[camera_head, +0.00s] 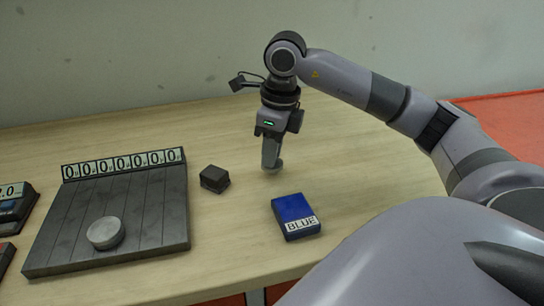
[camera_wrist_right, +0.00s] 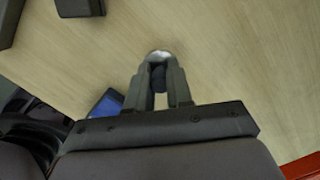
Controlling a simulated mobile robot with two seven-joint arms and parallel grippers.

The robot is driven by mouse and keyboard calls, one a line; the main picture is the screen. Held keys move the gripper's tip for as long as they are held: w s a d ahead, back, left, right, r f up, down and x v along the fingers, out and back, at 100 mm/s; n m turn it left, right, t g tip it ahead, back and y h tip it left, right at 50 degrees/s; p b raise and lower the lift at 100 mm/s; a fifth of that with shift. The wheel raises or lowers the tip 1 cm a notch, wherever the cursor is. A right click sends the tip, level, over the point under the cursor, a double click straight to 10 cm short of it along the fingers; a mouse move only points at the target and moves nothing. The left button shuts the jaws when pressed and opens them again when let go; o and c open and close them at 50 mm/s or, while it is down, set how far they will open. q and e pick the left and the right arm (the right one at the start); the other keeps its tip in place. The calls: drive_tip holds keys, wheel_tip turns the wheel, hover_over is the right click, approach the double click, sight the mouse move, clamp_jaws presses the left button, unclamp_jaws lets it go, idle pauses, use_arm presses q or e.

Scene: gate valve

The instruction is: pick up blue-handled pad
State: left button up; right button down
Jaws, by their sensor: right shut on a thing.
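My right gripper (camera_head: 270,158) points down over the table, behind the blue box. It is shut on the handle of a small pad (camera_head: 275,171), which shows below the fingertips as a pale round piece. In the right wrist view the fingers (camera_wrist_right: 160,84) close on a dark, bluish handle (camera_wrist_right: 158,76), with the pad's shiny round end (camera_wrist_right: 159,56) just beyond. The fingers hide part of the handle. I cannot tell whether the pad touches the table. My left gripper is not in view.
A blue box labelled BLUE (camera_head: 292,208) lies in front of the gripper. A dark block (camera_head: 214,179) sits to the left. A dark slatted board (camera_head: 150,215) with a number row (camera_head: 124,163) carries a grey disc (camera_head: 105,233). A display device (camera_head: 14,212) stands far left.

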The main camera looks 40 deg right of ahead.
wheel_tip(320, 180, up, 6)
drive_tip(key=shift+w+r, duration=0.1)
drive_tip(key=shift+r, duration=0.1)
wheel_tip(320, 180, up, 12)
drive_tip(key=p, duration=0.5)
drive_tip(key=shift+f, duration=0.15)
drive_tip(key=shift+f, duration=0.15)
